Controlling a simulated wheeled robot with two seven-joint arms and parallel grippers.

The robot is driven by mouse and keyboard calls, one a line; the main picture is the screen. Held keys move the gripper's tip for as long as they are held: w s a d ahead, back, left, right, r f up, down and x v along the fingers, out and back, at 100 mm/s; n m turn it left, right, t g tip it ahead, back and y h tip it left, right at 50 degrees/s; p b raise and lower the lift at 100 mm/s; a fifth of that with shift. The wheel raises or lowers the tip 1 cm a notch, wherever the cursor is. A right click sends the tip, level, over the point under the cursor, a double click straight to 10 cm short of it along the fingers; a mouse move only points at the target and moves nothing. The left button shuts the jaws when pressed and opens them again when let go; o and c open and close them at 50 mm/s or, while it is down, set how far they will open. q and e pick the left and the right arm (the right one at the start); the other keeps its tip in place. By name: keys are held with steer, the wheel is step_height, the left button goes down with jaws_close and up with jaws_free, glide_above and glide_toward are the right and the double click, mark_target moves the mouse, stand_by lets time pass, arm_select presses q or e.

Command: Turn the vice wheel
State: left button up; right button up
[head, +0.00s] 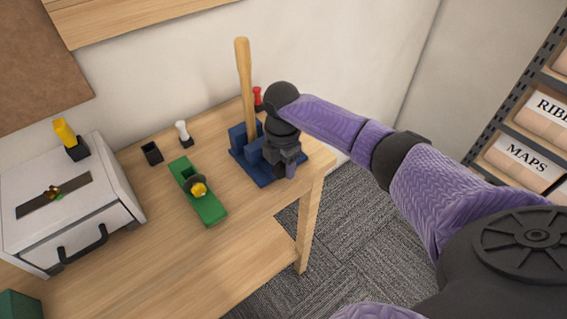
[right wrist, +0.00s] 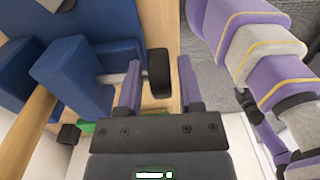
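The blue vice (head: 238,137) stands at the right end of the wooden table, and it fills the left of the right wrist view (right wrist: 88,75). A wooden bat-like handle (head: 245,80) stands upright at its jaws. The vice's black wheel (right wrist: 158,73) sits at the end of a grey screw in the right wrist view. In the head view my right gripper hides the wheel. My right gripper (right wrist: 160,80) is open, its purple fingers on either side of the wheel, with a clear gap to the right finger. My left gripper is out of view.
A green block with a yellow knob (head: 210,208), a white-handled item (head: 183,133), a black cup (head: 152,153) and a red item (head: 258,98) stand near the vice. A white box (head: 70,240) is at left. Shelving (head: 510,160) stands at right.

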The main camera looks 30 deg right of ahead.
jaws_close()
